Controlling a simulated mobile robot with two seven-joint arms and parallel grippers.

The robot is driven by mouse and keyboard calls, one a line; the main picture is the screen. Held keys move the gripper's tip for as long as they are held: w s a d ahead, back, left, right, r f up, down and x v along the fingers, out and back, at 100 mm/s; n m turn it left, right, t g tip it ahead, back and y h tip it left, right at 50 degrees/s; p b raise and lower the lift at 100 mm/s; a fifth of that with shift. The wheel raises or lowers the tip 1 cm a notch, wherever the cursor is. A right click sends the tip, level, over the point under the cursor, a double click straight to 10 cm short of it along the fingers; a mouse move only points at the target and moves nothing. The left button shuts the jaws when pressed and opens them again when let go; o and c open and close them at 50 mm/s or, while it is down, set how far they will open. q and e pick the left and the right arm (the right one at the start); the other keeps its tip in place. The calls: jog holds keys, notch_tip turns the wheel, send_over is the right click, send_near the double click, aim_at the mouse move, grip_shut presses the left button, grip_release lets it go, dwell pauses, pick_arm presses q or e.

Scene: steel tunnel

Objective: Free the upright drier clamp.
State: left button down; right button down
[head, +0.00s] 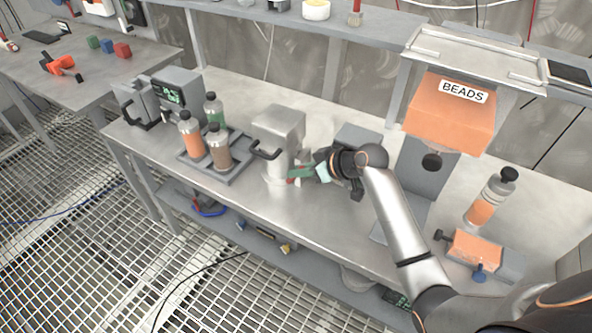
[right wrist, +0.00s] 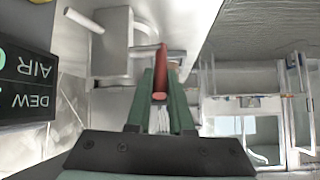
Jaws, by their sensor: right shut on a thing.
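The upright drier (head: 279,130) is a pale grey metal block on a round body, with a dark handle on its left, standing mid-bench. A red clamp lever (right wrist: 161,62) shows at its lower front. My right gripper (head: 297,173) reaches in from the right, low beside the drier body. In the right wrist view its green fingers (right wrist: 160,92) are shut on the red lever, one on each side. The fingers hide part of the lever, and I cannot tell how the clamp is seated. My left gripper is not in view.
A grey tray (head: 238,172) with several bottles stands left of the drier. An orange bead hopper (head: 449,115) overhangs the bench at right. An orange fixture (head: 474,247) and a tilted bottle (head: 490,200) are at far right. A display panel (right wrist: 24,85) is close in the right wrist view.

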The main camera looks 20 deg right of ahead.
jog(key=shift+s+d+f+t+y+b, duration=0.2)
jog(key=shift+d+t+y+b, duration=0.1)
jog(key=shift+t+b, duration=0.25)
jog(key=c, duration=0.8)
grip_release()
jog(key=shift+a, duration=0.1)
jog(key=shift+s, duration=0.1)
jog(key=shift+s+d+r, duration=0.15)
jog(key=shift+d, duration=0.05)
jog(key=s+d+b, duration=0.2)
jog(key=s+d, duration=0.4)
jog(key=s, duration=0.4)
jog(key=shift+s+d+r, duration=0.2)
jog(key=shift+s+d, duration=0.05)
jog(key=shift+d, duration=0.1)
